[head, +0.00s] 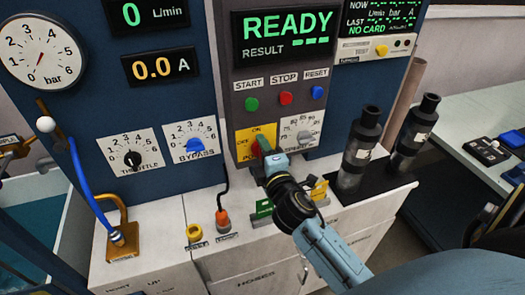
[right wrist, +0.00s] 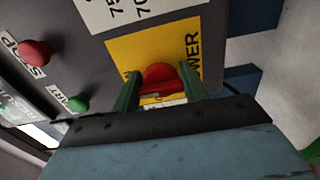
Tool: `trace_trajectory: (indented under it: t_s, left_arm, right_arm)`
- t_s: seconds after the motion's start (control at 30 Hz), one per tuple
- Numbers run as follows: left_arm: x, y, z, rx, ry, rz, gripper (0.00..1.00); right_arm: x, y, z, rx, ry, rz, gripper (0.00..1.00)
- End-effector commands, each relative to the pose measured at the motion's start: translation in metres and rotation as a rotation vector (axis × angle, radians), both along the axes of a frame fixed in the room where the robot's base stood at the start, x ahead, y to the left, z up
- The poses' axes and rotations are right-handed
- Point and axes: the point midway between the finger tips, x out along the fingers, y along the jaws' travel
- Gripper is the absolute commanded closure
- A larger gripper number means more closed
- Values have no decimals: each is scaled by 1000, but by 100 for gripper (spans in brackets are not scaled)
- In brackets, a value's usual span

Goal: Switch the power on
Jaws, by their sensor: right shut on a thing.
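The power switch is a red knob (right wrist: 160,77) on a yellow plate (head: 242,137) lettered ON, on the grey control panel. My right gripper (head: 263,147) is at this plate and hides most of the knob in the head view. In the right wrist view its green fingers (right wrist: 161,92) stand on either side of the red knob, shut on it. The knob's exact angle is hard to tell. The panel display (head: 289,26) is lit and reads READY. My left gripper is not in view.
Green start (head: 251,104), red stop (head: 286,98) and blue reset (head: 317,92) buttons sit above the switch. A grey knob (head: 305,137) is close on its right. Throttle (head: 132,158) and bypass (head: 194,145) knobs are to the left. Two dark cylinders (head: 360,148) (head: 414,132) stand at right.

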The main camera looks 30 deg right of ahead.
Motion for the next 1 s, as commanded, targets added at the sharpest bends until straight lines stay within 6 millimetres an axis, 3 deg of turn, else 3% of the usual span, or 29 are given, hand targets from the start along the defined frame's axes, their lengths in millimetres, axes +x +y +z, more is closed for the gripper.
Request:
trace_trajectory:
  t_s: [0.27, 0.3, 0.47, 0.8, 1.0]
  left_arm:
    - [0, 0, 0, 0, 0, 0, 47]
    - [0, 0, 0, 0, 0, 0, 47]
    - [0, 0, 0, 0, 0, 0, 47]
    - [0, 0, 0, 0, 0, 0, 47]
    - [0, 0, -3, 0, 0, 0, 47]
  right_arm:
    - [0, 0, -1, 7, 0, 0, 79]
    - [0, 0, -1, 7, 0, 0, 55]
    - [0, 0, 0, 6, 1, 0, 35]
    - [-3, 1, -1, 3, 1, 0, 35]
    - [-28, 7, -2, 5, 3, 0, 35]
